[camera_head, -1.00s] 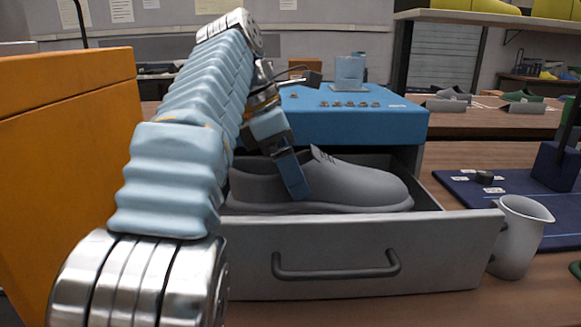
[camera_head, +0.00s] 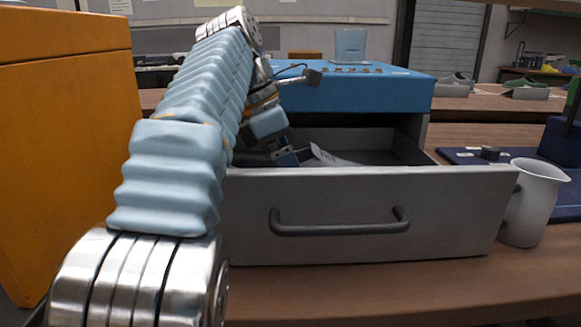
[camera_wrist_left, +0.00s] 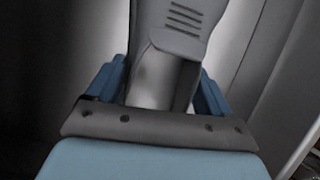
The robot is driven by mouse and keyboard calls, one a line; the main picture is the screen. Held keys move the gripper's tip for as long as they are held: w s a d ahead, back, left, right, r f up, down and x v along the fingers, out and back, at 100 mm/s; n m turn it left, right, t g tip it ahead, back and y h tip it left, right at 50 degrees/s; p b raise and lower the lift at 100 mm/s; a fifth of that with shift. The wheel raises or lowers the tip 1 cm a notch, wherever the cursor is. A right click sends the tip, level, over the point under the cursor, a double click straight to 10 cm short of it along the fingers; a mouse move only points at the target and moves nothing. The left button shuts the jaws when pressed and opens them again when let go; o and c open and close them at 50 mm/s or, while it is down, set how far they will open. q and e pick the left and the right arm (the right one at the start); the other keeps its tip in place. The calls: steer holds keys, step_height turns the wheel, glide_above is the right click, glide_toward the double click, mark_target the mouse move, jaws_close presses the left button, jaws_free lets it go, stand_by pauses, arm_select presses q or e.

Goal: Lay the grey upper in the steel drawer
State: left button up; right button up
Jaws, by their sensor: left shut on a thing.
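The steel drawer (camera_head: 360,215) is pulled open below a blue-topped unit, its handle facing me. My left gripper (camera_head: 285,157) reaches down into the drawer and is shut on the grey upper (camera_head: 326,157). In the head view only a small grey part of the upper shows above the drawer front; the rest is hidden. In the left wrist view the upper (camera_wrist_left: 185,35) lies between the blue fingers of the left gripper (camera_wrist_left: 160,92), with pale grey surfaces around it. I cannot tell whether the upper touches the drawer floor. My right gripper is not in view.
A grey jug (camera_head: 533,203) stands close to the drawer's right end. An orange box (camera_head: 65,150) rises at the left. The blue unit (camera_head: 360,92) stands behind the drawer. A dark blue mat (camera_head: 565,203) lies at the right. The table's front strip is clear.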

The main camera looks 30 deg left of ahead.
arm_select(q)
steer(key=shift+f, duration=0.2)
stand_by(0.4)
steer(key=o, duration=1)
steer(key=p+v, duration=0.7)
steer(key=v, duration=0.5)
steer(key=shift+r, duration=0.1)
